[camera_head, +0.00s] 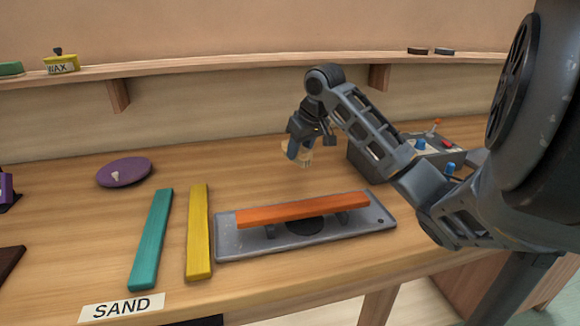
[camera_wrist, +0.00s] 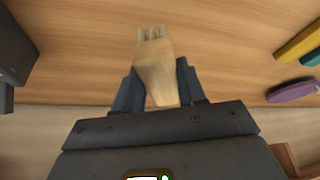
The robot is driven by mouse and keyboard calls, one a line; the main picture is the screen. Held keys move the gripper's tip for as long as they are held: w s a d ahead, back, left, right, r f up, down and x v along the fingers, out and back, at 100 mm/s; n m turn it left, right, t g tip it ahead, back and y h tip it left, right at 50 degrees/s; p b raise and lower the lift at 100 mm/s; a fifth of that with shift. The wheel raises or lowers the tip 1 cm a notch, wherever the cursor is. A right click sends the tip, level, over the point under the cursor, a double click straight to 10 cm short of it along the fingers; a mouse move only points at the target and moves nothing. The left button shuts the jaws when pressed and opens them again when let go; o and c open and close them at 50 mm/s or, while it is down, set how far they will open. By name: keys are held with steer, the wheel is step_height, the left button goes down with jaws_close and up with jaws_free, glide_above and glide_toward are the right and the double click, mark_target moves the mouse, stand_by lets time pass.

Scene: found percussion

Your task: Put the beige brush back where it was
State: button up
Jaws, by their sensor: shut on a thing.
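In the wrist view my gripper (camera_wrist: 158,88) is shut on the beige brush (camera_wrist: 154,60), which sticks out beyond the fingertips over the wooden bench. In the head view my gripper (camera_head: 300,147) is above the back middle of the bench, behind the grey plate. The beige brush (camera_head: 303,156) shows there only in part, mostly hidden by the fingers. I cannot tell whether its tip touches the bench.
A grey plate (camera_head: 230,245) carries an orange bar (camera_head: 300,209). Yellow (camera_head: 198,232) and teal (camera_head: 151,240) bars and a purple disc (camera_head: 124,171) lie to the left. A grey control box (camera_head: 365,163) stands to the right. A shelf (camera_head: 210,67) runs along the wall.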

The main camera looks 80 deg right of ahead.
steer(key=shift+w+a+f, duration=0.3)
steer(key=shift+w+f, duration=0.1)
steer(key=shift+w, duration=0.15)
steer(key=shift+w+a+f, duration=0.25)
steer(key=shift+w+f, duration=0.15)
steer(key=shift+w, duration=0.15)
steer(key=shift+f, duration=1.95)
steer(key=shift+f, duration=0.2)
steer(key=o, duration=1.1)
steer(key=shift+r, duration=0.1)
steer(key=shift+r+p, duration=0.2)
steer(key=shift+p, duration=0.1)
steer(key=v, duration=1.1)
steer(key=shift+s+a+r, duration=0.15)
steer(key=shift+r, duration=0.15)
